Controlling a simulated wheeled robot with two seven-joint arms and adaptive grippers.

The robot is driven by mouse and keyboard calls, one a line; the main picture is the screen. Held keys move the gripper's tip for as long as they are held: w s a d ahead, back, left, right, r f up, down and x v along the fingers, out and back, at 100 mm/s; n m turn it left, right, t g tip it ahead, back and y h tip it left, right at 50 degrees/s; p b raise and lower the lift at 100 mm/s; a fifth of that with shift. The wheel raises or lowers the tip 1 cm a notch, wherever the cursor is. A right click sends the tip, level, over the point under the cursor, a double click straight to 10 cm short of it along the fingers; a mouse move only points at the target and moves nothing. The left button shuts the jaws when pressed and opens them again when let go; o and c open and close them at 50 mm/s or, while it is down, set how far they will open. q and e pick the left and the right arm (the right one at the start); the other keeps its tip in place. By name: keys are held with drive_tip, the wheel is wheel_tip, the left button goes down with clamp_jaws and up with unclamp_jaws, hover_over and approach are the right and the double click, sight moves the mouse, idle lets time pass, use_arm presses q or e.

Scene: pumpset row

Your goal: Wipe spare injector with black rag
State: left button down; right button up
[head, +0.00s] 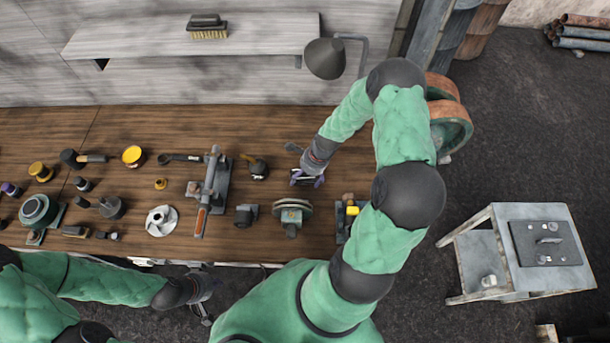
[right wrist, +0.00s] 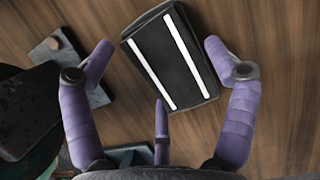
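A black folded cloth with two white stripes, which looks like the black rag (right wrist: 168,60), lies on the wooden bench in the right wrist view. My right gripper (head: 308,180) is over the bench in the head view. In the right wrist view its purple fingers (right wrist: 160,72) are spread apart, with the cloth between and beyond them; no finger clearly grips it. A small metallic piece (head: 548,240) lies on a black mat on the side table; I cannot tell whether it is the spare injector. My left gripper (head: 203,298) hangs in front of the bench edge, its fingers unclear.
The bench (head: 285,120) holds several parts: a clamp-like tool (head: 208,190), an impeller (head: 161,220), a round-topped part (head: 292,212) and a yellow tin (head: 133,155). A grey lamp (head: 326,58) stands behind. The side table (head: 570,275) is at the right, past open floor.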

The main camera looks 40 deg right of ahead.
sight(305, 177)
drive_tip(key=shift+r, duration=0.2)
idle(0.5)
drive_tip(key=shift+r+p, duration=0.5)
drive_tip(key=shift+p, duration=0.2)
drive_tip(key=shift+c, duration=0.2)
drive_tip(key=c, duration=0.9)
drive_tip(key=shift+r, duration=0.1)
wheel_tip(305, 177, up, 6)
drive_tip(key=p, duration=0.5)
drive_tip(key=shift+p, duration=0.35)
